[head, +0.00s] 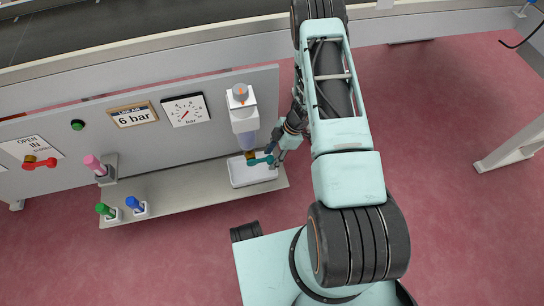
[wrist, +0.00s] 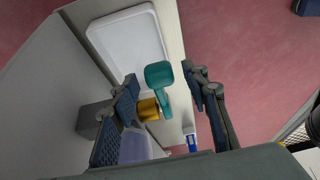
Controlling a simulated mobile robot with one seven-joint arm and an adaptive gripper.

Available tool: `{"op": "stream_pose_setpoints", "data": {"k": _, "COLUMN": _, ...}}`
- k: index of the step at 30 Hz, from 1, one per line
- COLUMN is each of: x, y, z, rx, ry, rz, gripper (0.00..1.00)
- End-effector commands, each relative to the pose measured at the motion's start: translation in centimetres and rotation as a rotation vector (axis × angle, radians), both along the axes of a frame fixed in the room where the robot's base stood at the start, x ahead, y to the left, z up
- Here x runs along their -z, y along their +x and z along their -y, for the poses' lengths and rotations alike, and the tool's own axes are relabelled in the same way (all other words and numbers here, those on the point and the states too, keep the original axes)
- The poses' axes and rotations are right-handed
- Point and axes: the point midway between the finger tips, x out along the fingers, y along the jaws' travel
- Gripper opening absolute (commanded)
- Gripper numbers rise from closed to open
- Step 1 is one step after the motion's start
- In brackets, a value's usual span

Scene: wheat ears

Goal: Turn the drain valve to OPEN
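The drain valve's teal handle (head: 262,160) is at the bottom of the filter unit (head: 241,105), below its bluish bowl (head: 248,140). In the wrist view the teal handle (wrist: 159,75) sticks out from a brass fitting (wrist: 149,110). My gripper (wrist: 163,84) is open, with one dark finger on each side of the handle. A gap shows between the handle and the right finger; the left finger is close to the brass fitting, and I cannot tell whether it touches. In the head view my gripper (head: 277,157) is beside the valve, partly hidden by my arm. No OPEN marking is readable at this valve.
A white tray (head: 240,177) lies below the valve on the grey shelf (head: 180,193). The grey panel carries a pressure gauge (head: 184,110), a "6 bar" sign (head: 132,116) and a red lever (head: 40,163) by an "OPEN IN" label. Pink, green and blue parts stand further left.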

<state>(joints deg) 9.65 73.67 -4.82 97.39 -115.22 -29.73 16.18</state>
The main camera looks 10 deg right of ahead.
Motion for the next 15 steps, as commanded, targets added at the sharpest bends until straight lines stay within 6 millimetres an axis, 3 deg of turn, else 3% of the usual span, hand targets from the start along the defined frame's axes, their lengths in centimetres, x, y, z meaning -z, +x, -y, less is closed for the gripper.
{"op": "stream_pose_setpoints", "data": {"k": 2, "x": -0.02, "y": 0.00, "z": 0.01, "rx": 0.000, "ry": 0.000, "rz": 0.000, "gripper": 0.34}}
{"op": "stream_pose_setpoints", "data": {"k": 11, "x": -0.03, "y": 0.00, "z": 0.00, "rx": 0.000, "ry": 0.000, "rz": 0.000, "gripper": 0.01}}
{"op": "stream_pose_setpoints", "data": {"k": 15, "x": -0.03, "y": 0.00, "z": 0.00, "rx": 0.000, "ry": 0.000, "rz": 0.000, "gripper": 0.00}}
